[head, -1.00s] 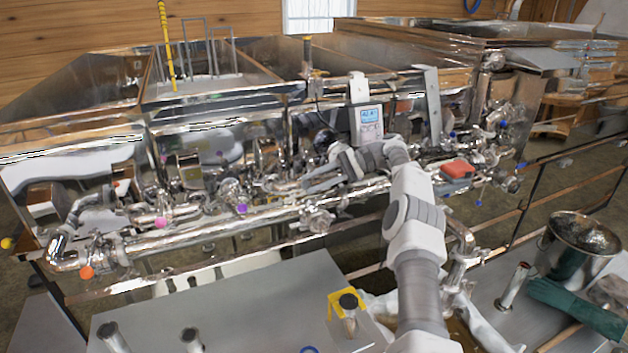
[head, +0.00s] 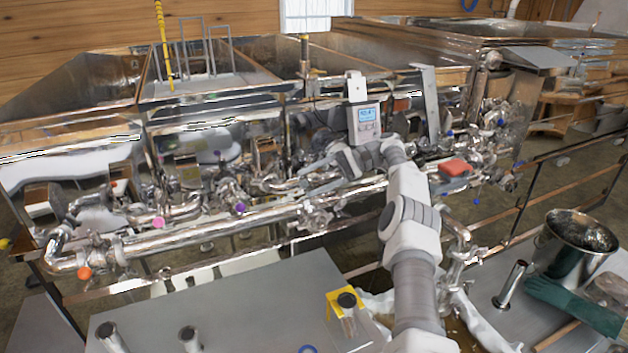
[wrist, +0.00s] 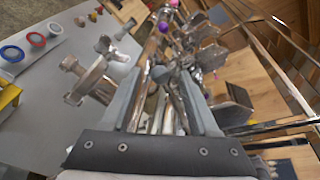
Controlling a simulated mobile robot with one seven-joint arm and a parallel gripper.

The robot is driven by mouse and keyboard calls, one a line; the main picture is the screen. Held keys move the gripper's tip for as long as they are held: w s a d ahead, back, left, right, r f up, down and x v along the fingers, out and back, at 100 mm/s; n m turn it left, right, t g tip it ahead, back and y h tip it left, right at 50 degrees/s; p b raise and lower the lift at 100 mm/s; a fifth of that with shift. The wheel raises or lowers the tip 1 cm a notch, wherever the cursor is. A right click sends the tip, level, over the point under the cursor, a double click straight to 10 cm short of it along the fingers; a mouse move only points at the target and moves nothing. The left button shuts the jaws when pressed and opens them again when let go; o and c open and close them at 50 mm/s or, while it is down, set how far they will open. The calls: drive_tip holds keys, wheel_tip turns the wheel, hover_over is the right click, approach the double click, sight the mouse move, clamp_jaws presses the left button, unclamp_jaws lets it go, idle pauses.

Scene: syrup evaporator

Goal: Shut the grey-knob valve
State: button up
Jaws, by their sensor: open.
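My gripper (head: 318,178) reaches left over the steel pipework on the front of the evaporator in the head view. In the wrist view its two grey fingers (wrist: 166,68) are apart, with pipes and valve parts between and beyond them. A small dark grey knob (wrist: 158,73) shows between the fingers near their tips; it looks like the grey valve knob. I cannot tell whether the fingers touch it. In the head view I cannot make out this knob among the shiny pipes and my gripper. How far its valve is turned is not clear.
Other knobs sit along the pipes: purple (head: 239,209), pink (head: 158,222) and orange (head: 84,274). A display box (head: 367,122) stands just behind my arm. A red block (head: 456,167) lies on pipes at right. The grey table (head: 250,300) in front holds metal cups and a yellow bracket.

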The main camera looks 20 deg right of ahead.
drive_tip(key=shift+r, duration=0.15)
drive_tip(key=shift+r, duration=0.35)
drive_tip(key=s+d+r, duration=0.7)
drive_tip(key=d+r, duration=0.1)
drive_tip(key=r, duration=0.2)
drive_tip(key=shift+s+d, duration=0.25)
drive_tip(key=shift+s, duration=0.1)
drive_tip(key=shift+d, duration=0.1)
